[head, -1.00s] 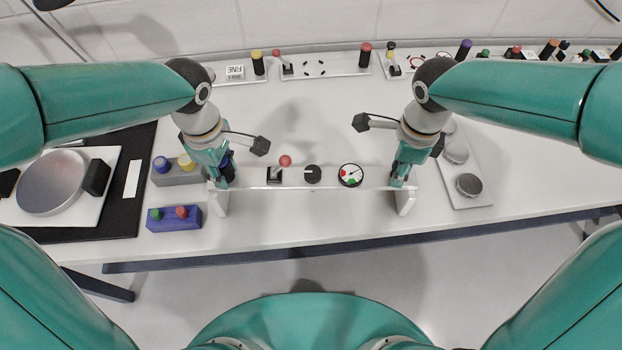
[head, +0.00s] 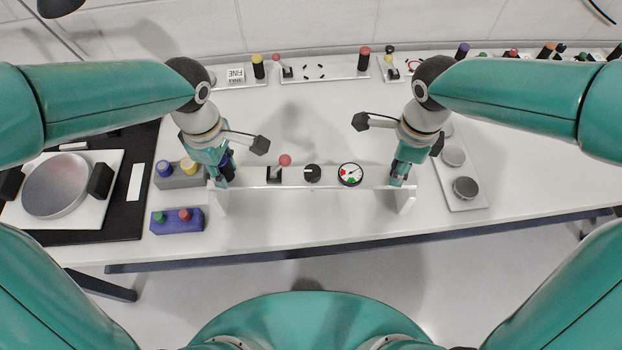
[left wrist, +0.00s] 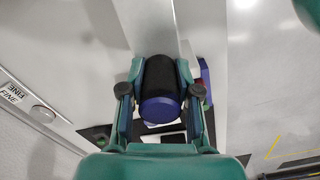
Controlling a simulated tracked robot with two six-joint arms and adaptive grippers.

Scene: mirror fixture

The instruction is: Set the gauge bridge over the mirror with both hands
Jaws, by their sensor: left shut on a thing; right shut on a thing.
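The gauge bridge (head: 330,175) is a long white bar with a red-knobbed lever, a black knob, a round dial and a white leg at each end. My left gripper (head: 222,180) is shut on its left post, a black cylinder with a purple-blue end (left wrist: 160,85) in the left wrist view. My right gripper (head: 399,180) is shut on its right end; the fingers hide the grip. The bridge looks level over the bench's front; any gap under its feet is unclear. The mirror, a round silver disc (head: 55,185), lies on a white plate at the far left, apart from the bridge.
Black blocks (head: 101,180) flank the mirror. A grey block (head: 180,179) and a blue block (head: 177,220) with coloured knobs stand between mirror and bridge. A tray (head: 470,198) with round pieces lies at right. Panels line the back; mid-bench (head: 320,120) is clear.

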